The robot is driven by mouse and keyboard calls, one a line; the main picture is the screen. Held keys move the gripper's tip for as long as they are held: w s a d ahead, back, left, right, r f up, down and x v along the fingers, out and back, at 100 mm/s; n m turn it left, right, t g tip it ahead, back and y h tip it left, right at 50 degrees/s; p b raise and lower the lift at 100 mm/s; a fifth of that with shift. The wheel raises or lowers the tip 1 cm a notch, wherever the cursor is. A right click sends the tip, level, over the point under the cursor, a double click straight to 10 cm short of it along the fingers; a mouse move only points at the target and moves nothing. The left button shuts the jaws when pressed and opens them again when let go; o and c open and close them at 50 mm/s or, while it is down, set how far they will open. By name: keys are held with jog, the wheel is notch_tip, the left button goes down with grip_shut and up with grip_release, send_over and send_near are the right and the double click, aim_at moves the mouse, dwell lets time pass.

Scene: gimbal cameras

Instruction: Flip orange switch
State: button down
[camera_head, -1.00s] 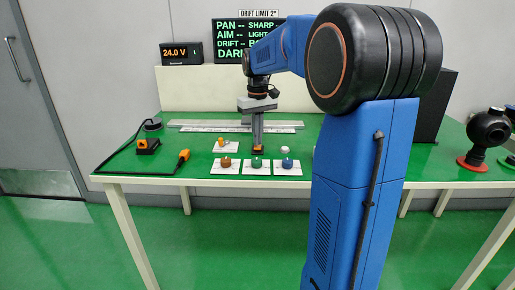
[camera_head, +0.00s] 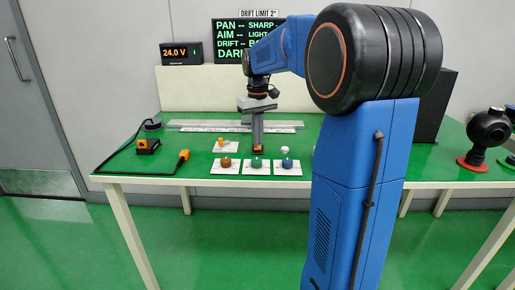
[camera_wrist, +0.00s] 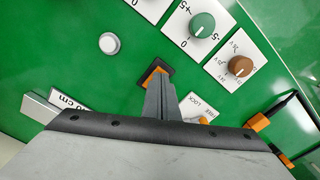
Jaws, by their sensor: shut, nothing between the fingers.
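The orange switch (camera_wrist: 153,72) is a small orange rocker in a dark housing on the green table. In the wrist view it shows just beyond my fingertips and is partly hidden by them. In the head view the orange switch (camera_head: 258,149) lies right under my gripper, behind the green dial. My gripper (camera_wrist: 160,88) is shut and empty, pointing down at the switch; it also shows in the head view (camera_head: 257,143). The fingertips are at or very near the rocker. I cannot tell whether they touch it.
Plates with a brown dial (camera_head: 226,162), a green dial (camera_head: 256,162) and a blue dial (camera_head: 287,163) stand in front. A lock plate (camera_head: 225,146) is left, a white button (camera_wrist: 109,43) right. A ruler (camera_head: 230,129) lies behind. An orange connector (camera_head: 183,156) with black cable lies left.

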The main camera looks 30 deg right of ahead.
aim_at(258, 147)
jog(key=shift+f, duration=0.75)
dwell(0.7)
notch_tip(258, 147, up, 7)
dwell(1.0)
dwell(0.4)
